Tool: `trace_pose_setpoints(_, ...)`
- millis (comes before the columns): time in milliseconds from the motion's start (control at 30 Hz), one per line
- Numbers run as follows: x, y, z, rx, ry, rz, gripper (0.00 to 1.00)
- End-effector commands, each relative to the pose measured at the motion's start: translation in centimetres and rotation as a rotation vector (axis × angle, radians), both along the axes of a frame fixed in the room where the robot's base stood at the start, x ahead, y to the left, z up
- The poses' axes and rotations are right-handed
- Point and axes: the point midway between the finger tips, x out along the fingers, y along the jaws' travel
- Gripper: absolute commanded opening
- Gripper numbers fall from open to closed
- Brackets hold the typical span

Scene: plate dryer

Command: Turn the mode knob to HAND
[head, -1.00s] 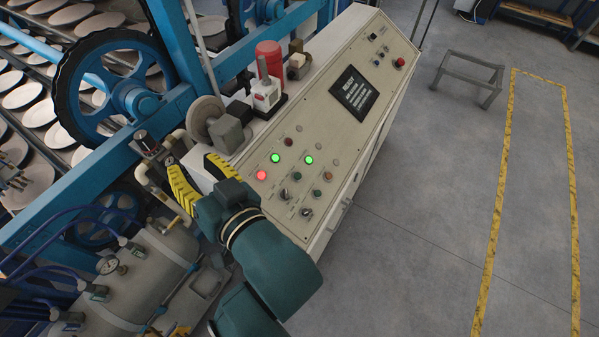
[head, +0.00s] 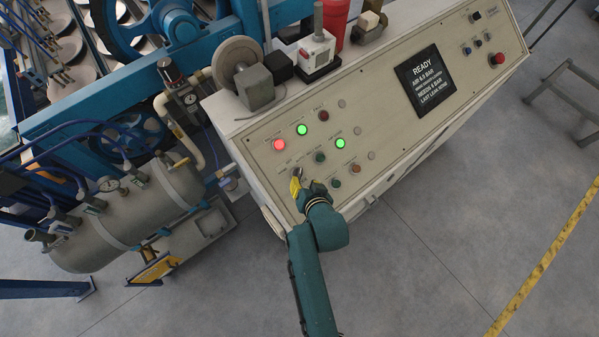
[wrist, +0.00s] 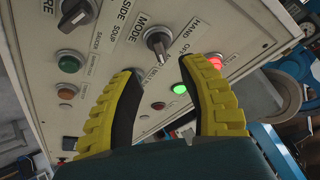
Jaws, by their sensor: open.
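The mode knob (wrist: 157,41) is a dark lever-type knob on the sloping cream panel. In the wrist view it stands beyond and between my fingertips, and its lever points down and slightly right. The HAND label (wrist: 190,28) is to its right, and the MODE label (wrist: 136,29) is to its left. My gripper (wrist: 159,68) is open, with yellow ribbed fingers and dark inner pads, and nothing is between them. In the head view my gripper (head: 297,183) is over the lower left of the panel and largely hides the knob.
A second knob (wrist: 76,12) sits left of the mode knob. A lit red lamp (head: 279,145) and lit green lamp (head: 302,129) are close by. The panel also carries a READY screen (head: 425,83) and a red button (head: 496,59). Open floor lies right of the cabinet.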

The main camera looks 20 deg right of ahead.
Motion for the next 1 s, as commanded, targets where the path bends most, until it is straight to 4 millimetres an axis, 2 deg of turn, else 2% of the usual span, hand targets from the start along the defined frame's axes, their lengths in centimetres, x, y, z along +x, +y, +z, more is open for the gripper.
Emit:
trace_pose_setpoints(100,2.3,-0.3,-2.0,0.001,-0.001,0.001,0.41)
trace_pose_setpoints(300,5.0,-0.7,-4.5,0.000,0.000,0.001,0.41)
trace_pose_setpoints(433,5.8,-0.8,-5.1,0.000,0.000,0.001,0.41)
trace_pose_setpoints(733,5.9,-0.9,-5.3,0.000,0.000,0.001,0.43)
trace_pose_setpoints(933,5.9,-0.9,-5.3,0.000,0.000,0.001,0.05)
trace_pose_setpoints(967,5.9,-0.9,-5.3,0.000,0.000,0.001,0.00)
trace_pose_setpoints(1000,5.9,-0.9,-5.3,0.000,0.000,0.001,0.00)
